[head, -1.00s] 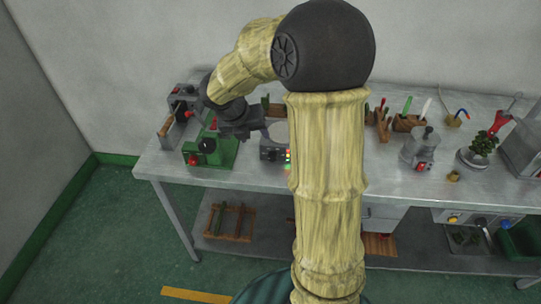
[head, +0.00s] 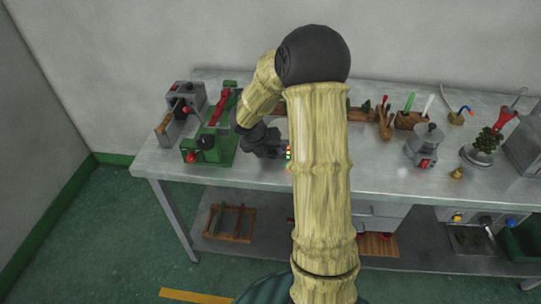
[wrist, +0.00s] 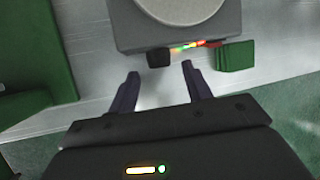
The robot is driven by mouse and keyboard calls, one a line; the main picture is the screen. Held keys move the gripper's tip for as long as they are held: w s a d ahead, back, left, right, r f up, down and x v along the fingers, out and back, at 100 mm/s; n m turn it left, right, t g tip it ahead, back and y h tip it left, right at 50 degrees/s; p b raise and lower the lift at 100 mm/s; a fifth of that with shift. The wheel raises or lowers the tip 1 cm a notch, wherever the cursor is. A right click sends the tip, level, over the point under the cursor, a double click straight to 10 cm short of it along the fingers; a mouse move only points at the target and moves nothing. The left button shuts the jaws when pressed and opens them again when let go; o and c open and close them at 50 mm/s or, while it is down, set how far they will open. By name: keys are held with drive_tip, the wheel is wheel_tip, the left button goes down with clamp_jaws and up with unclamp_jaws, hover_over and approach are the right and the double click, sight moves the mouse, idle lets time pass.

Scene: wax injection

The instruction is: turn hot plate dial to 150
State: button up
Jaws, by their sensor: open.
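The hot plate (wrist: 125,30) is a grey box with a pale round top, at the top of the wrist view. Its black dial (wrist: 158,57) sticks out from its front face. A row of small coloured lights (wrist: 195,45) runs to the right of the dial. My gripper (wrist: 160,80) is open and empty, with its two fingers pointing toward the dial from just in front of it. The dial appears between the finger lines but beyond the tips, apart from them. In the head view my arm and gripper hide most of the hot plate; its lights (head: 289,155) show.
A green machine (head: 222,148) stands left of my gripper on the metal table (head: 250,180). A green block (wrist: 236,56) is beside the hot plate's right front corner. A grey pot (head: 424,145) and several tools stand farther right.

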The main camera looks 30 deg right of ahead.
sight(272, 154)
drive_tip(key=shift+x, duration=1.25)
drive_tip(key=c, duration=1)
drive_tip(key=shift+o, duration=0.2)
